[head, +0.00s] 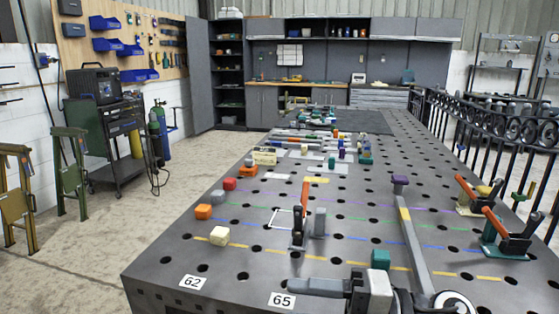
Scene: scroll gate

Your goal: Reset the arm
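Neither of my grippers can be made out in the head view. The dark welding table (290,262) with rows of round holes fills the middle and right. At the near edge are a grey handle-like piece (310,287), a pale block (378,291) and a teal block (380,259). A round pale and dark part (455,302) is cut off by the bottom edge; I cannot tell what it belongs to.
An orange-handled clamp (301,215) stands mid-table. More orange-handled clamps (498,232) sit at the right edge, beside a black scroll railing (500,122).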

